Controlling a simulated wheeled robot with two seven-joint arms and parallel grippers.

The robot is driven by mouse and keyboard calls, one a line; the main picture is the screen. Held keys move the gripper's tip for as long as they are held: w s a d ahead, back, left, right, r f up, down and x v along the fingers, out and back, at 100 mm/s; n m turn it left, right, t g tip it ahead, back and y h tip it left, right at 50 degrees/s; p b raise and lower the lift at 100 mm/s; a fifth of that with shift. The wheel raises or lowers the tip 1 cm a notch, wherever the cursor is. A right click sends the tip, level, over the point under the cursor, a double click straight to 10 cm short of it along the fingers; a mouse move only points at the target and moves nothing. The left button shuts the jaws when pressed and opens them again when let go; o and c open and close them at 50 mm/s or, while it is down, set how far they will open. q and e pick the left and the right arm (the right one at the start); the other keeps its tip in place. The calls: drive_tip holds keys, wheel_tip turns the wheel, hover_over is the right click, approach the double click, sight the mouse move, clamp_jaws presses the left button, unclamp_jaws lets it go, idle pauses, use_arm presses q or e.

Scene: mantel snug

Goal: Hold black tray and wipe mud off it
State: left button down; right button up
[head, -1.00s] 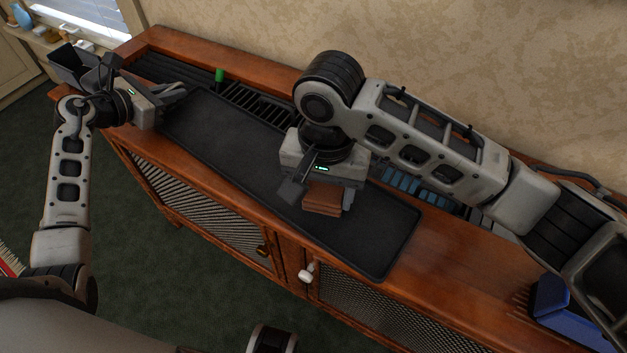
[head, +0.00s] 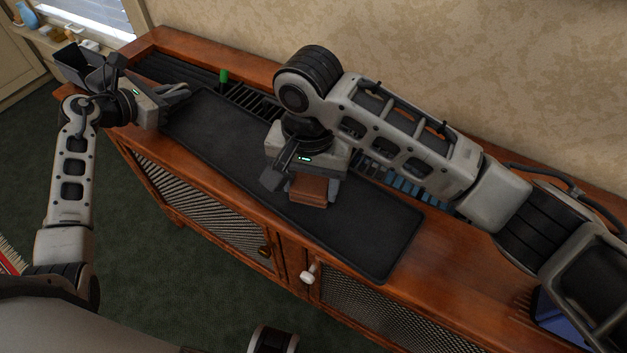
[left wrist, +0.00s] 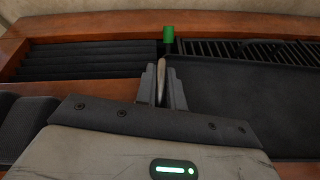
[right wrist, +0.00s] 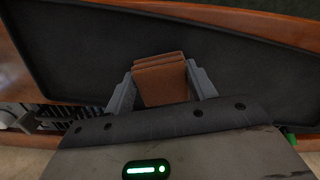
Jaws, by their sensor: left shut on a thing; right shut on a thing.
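The long black tray (head: 365,230) lies on the wooden cabinet top, with a low raised rim. It also shows in the right wrist view (right wrist: 250,65) and the left wrist view (left wrist: 250,95). My left gripper (head: 184,90) is shut on the tray's left end; in the left wrist view its fingers (left wrist: 162,88) pinch the edge. My right gripper (head: 312,190) is shut on a folded brown cloth (head: 308,190), which is against the tray's middle. The cloth sits between both fingers in the right wrist view (right wrist: 160,80). I see no clear mud; part of the tray is hidden under my right arm.
A slatted black rack (head: 255,103) runs behind the tray, with a green-capped item (head: 223,76) near its left end. A dark bin (head: 78,62) stands at the far left. A blue object (head: 560,318) is at the lower right, partly hidden by my arm. The wall is close behind.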

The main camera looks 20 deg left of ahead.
use_arm(q)
drive_tip(key=shift+r, duration=0.1)
use_arm(e)
drive_tip(key=shift+f, duration=0.3)
drive_tip(key=shift+r, duration=3.15)
drive_tip(key=shift+r, duration=0.1)
drive_tip(key=shift+r, duration=1.4)
use_arm(q)
drive_tip(key=c, duration=1.4)
unclamp_jaws()
drive_tip(key=v, duration=1.1)
drive_tip(key=shift+s+a, duration=0.15)
drive_tip(key=shift+s, duration=0.25)
